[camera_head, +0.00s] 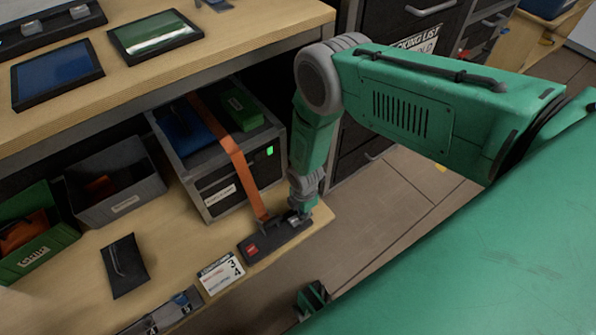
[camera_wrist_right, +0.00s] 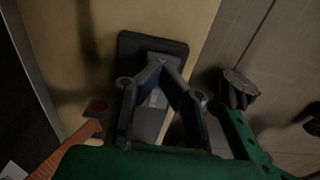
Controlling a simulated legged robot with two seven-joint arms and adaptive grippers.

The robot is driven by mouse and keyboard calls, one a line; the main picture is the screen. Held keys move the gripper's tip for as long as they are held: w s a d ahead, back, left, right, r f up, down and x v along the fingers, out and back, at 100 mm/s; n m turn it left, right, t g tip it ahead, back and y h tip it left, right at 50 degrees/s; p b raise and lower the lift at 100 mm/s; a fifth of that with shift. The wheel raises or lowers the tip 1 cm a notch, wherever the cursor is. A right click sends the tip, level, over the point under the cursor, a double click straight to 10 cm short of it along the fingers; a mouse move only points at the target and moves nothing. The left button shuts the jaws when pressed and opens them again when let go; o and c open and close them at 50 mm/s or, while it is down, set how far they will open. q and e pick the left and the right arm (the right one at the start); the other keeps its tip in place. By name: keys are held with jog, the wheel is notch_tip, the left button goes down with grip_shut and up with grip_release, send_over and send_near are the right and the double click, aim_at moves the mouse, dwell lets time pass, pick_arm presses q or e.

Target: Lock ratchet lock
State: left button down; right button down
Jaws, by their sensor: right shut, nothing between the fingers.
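The ratchet lock (camera_head: 275,237) has a dark base with a red label and lies at the front right edge of the wooden bench shelf. An orange strap (camera_head: 232,145) runs from it up over a black equipment case. My right gripper (camera_head: 299,212) points down at the right end of the ratchet. In the right wrist view its fingers (camera_wrist_right: 160,65) meet at the tips, with nothing held, over the dark ratchet base (camera_wrist_right: 129,46) and a grey metal part. Contact cannot be told. The fingers hide part of the ratchet.
The strapped case (camera_head: 215,200) stands behind the ratchet. A label card (camera_head: 221,273) and a black pouch (camera_head: 125,266) lie to the left, near a grey bin (camera_head: 117,207). The upper shelf (camera_head: 240,35) overhangs the case. Open floor lies right of the shelf edge.

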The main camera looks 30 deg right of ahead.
jog(key=shift+a, duration=0.1)
jog(key=shift+r+p, duration=2.7)
jog(key=shift+r, duration=0.8)
jog(key=shift+s, duration=0.2)
jog(key=s+d+r+m, duration=0.1)
jog(key=s+r+m, duration=1.75)
jog(key=s, duration=0.45)
notch_tip(320, 180, up, 12)
jog(key=p, duration=1.2)
jog(key=shift+w+r+t+p, duration=0.15)
jog(key=shift+w+t+p, duration=0.15)
jog(key=shift+w+p, duration=0.1)
jog(key=shift+d, duration=0.1)
